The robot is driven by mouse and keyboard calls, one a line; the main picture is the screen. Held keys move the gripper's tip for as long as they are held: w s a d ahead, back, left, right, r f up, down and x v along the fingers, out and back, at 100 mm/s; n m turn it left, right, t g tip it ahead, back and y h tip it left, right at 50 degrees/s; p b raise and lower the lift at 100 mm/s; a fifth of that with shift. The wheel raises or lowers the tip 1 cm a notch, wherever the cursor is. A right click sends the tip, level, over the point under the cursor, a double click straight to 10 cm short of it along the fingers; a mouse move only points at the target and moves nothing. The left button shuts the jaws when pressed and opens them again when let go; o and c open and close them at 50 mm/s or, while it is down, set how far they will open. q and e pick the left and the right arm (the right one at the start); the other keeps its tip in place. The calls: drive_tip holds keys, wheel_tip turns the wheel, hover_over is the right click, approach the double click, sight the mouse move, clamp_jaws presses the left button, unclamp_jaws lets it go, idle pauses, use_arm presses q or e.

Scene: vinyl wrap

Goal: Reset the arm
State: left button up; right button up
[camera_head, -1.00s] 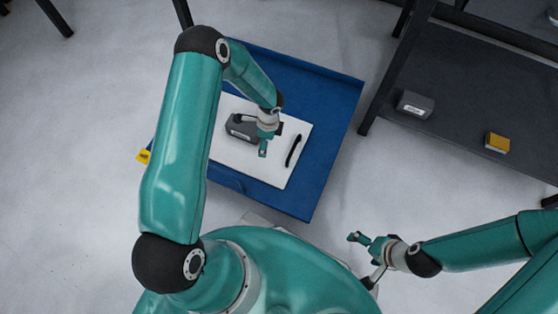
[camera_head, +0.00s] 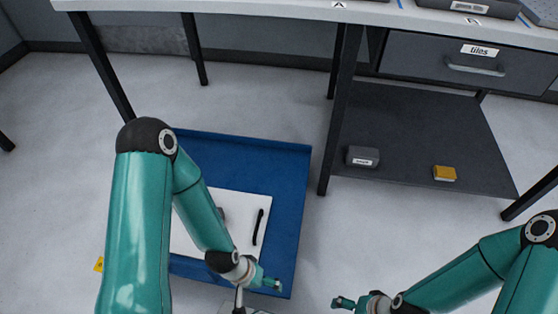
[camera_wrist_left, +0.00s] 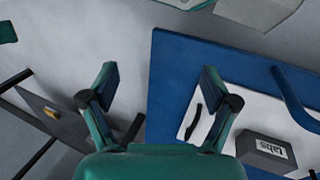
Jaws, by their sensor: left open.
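My left gripper (camera_head: 262,283) comes in from the left, over the near edge of a blue tray-like platform (camera_head: 292,165). In the left wrist view its two fingers (camera_wrist_left: 158,90) stand apart with nothing between them. My right gripper (camera_head: 352,302) is at the bottom edge of the head view, right of the platform; its jaw state is unclear. A white panel (camera_head: 240,205) with a black handle (camera_head: 258,227) lies on the platform. A dark labelled box (camera_wrist_left: 268,152) sits on the panel in the left wrist view; my left arm mostly hides it in the head view.
A dark low shelf (camera_head: 420,140) at right holds a grey labelled box (camera_head: 362,157) and a yellow box (camera_head: 444,173). Above it is a drawer (camera_head: 470,65) labelled "tiles" under a worktop (camera_head: 250,8). Black table legs stand behind the platform. Grey floor is clear between platform and shelf.

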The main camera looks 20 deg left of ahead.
wheel_tip(320, 180, up, 34)
drive_tip(key=p, duration=3.3)
